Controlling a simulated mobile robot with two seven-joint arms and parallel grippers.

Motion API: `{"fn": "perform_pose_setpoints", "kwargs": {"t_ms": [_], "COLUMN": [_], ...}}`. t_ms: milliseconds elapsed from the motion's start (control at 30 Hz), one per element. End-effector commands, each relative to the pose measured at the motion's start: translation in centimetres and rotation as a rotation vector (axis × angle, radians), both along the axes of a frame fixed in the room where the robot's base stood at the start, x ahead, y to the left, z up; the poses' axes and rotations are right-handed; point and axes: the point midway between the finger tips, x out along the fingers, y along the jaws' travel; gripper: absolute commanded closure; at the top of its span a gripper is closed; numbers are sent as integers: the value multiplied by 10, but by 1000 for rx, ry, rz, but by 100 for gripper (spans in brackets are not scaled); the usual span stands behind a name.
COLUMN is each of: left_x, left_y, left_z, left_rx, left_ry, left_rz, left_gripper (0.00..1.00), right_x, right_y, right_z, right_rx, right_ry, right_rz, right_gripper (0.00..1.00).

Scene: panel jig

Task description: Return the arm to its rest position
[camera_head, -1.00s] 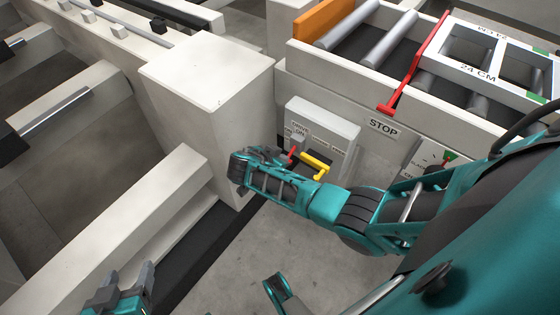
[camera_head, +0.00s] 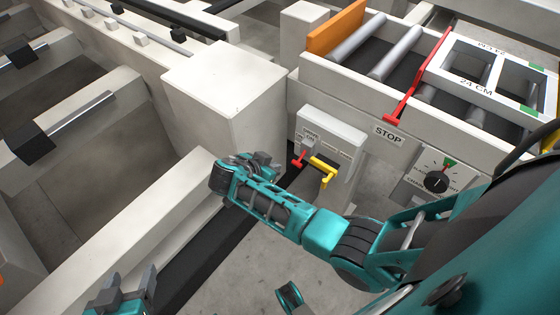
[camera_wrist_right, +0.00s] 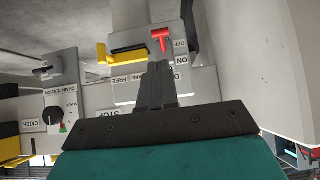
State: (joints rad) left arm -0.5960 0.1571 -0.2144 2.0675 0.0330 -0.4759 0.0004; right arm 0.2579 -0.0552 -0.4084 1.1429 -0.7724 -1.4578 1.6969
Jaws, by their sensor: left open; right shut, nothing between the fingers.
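My right gripper (camera_head: 266,160) is shut and empty, just left of the control box (camera_head: 345,125) in the head view. The box has a red lever (camera_head: 299,161) and a yellow lever (camera_head: 323,168); the gripper is apart from both. In the right wrist view, the closed fingers (camera_wrist_right: 156,85) point towards the box, with the red lever (camera_wrist_right: 161,38) beyond their tips and the yellow lever (camera_wrist_right: 122,53) to the left. My left gripper (camera_head: 128,292) is open and empty at the bottom left, partly cut off by the frame edge.
A white post (camera_head: 222,90) stands close behind the right gripper. Right of the box are a STOP label (camera_head: 388,134), a red bar (camera_head: 415,80), a black dial (camera_head: 436,182) and a roller bed carrying a white frame marked 24 CM (camera_head: 478,88). Bare floor lies below the box.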

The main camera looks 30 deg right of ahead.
Motion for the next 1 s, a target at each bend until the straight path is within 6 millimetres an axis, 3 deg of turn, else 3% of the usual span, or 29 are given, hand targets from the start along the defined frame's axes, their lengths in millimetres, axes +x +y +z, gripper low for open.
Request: {"fn": "perform_pose_setpoints", "kwargs": {"t_ms": [700, 867, 1000], "left_x": [2, 2, 2], "left_y": [-2, 0, 6], "left_z": [4, 16, 27], "left_rx": [-9, -2, 10], "left_ry": [-4, -10, -13], "left_rz": [7, 6, 12], "left_gripper": [36, 36, 36], "right_x": [-5, -27, -60], "right_y": [4, 12, 26], "right_z": [0, -15, -22], "right_rx": [11, 100, 203], "right_ry": [15, 105, 167], "right_rz": [21, 207, 515], "right_gripper": [100, 100, 100]}}
